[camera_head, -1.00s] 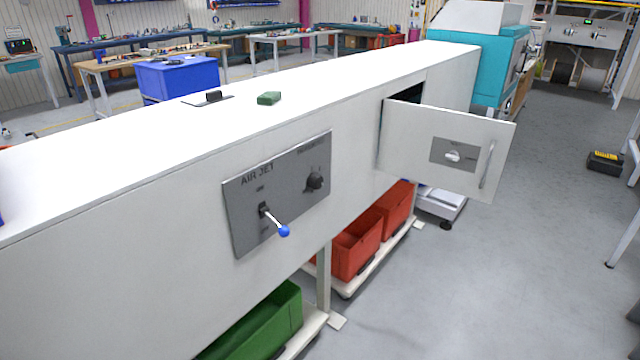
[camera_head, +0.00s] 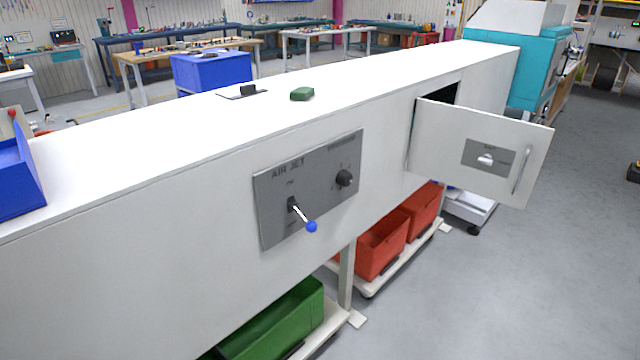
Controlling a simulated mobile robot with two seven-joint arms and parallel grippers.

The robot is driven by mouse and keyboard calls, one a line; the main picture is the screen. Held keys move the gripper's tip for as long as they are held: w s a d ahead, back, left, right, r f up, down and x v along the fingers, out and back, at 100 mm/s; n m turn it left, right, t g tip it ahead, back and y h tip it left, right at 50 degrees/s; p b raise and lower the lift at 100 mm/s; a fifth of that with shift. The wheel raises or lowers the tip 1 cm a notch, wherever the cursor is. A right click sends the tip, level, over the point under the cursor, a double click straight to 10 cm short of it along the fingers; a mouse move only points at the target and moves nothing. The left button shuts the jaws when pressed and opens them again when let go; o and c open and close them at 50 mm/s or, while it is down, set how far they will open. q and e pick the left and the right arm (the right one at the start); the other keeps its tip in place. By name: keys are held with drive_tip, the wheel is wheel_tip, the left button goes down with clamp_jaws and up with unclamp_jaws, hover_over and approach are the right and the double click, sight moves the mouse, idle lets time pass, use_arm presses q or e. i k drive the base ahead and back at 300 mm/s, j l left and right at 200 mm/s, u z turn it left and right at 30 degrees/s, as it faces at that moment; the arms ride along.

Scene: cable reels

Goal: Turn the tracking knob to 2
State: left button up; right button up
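A black round knob (camera_head: 344,178) sits on the right part of a grey control panel (camera_head: 275,225) on the front of a long white cabinet. Its label and scale marks are too small to read, so its setting cannot be told. To its left, under the words AIR JET, a lever with a blue ball tip (camera_head: 311,226) sticks out and down. Another light knob (camera_head: 486,160) sits on a grey plate on the open cabinet door. I cannot tell which knob is the tracking knob. Neither gripper is in view.
The open white door (camera_head: 440,140) juts out right of the panel. Red bins (camera_head: 382,248) and a green bin (camera_head: 275,325) stand on low carts under the cabinet. A green block (camera_head: 302,94) and a blue bin (camera_head: 15,180) are on top.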

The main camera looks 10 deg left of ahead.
sight(344, 178)
drive_tip(key=i+l+u, duration=0.1)
drive_tip(key=u, duration=0.25)
drive_tip(key=l+u, duration=0.35)
drive_tip(key=i+l+u, duration=0.2)
drive_tip(key=l, duration=0.25)
drive_tip(key=l+u, duration=0.2)
drive_tip(key=l, duration=0.25)
drive_tip(key=i+l+u, duration=0.1)
drive_tip(key=l, duration=1)
drive_tip(key=i+l+u, duration=0.1)
drive_tip(key=l, duration=0.95)
